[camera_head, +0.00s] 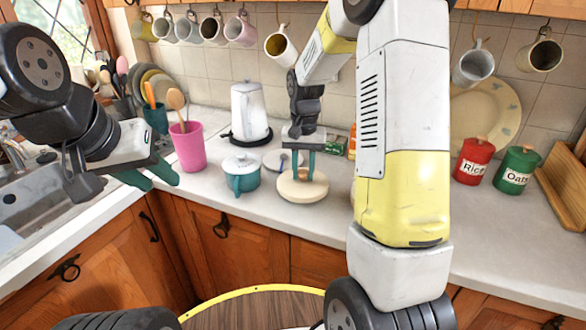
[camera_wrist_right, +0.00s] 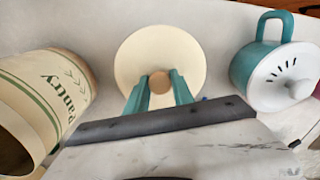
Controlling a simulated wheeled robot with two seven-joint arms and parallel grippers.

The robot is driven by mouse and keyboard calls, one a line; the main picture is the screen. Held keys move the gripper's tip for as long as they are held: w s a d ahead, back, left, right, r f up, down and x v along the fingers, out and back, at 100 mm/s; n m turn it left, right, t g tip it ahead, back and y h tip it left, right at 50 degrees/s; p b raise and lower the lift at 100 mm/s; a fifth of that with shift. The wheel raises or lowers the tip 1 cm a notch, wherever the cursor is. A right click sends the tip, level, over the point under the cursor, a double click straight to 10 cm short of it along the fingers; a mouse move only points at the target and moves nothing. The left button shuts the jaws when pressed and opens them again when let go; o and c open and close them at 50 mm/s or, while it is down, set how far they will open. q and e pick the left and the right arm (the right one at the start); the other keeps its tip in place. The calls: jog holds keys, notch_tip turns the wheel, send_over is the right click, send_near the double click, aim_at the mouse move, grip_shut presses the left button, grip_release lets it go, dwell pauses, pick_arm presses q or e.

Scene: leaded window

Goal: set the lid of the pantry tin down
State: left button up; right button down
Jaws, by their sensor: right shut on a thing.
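The pantry tin's lid (camera_head: 303,187) is a round cream disc with a wooden knob, low over or on the counter; I cannot tell whether it touches. It also shows in the right wrist view (camera_wrist_right: 190,62). My right gripper (camera_head: 302,168) is shut on the knob from above, with a teal finger on each side. My left gripper (camera_head: 151,176) is open and empty by the sink edge.
A teal pot (camera_head: 242,179) with a white lid stands close left of the tin's lid. A pink utensil cup (camera_head: 188,147) and a white kettle (camera_head: 249,113) are further left and back. Red (camera_head: 473,162) and green (camera_head: 516,170) canisters stand right. Bare counter lies in front of them.

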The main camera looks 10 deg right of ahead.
aim_at(303, 178)
jog(key=shift+w+d, duration=0.15)
jog(key=shift+w, duration=0.45)
jog(key=shift+w+d+f, duration=0.1)
jog(key=shift+w+f, duration=0.15)
jog(key=shift+f, duration=1.6)
jog(key=shift+f, duration=0.15)
jog(key=c, duration=1.1)
grip_release()
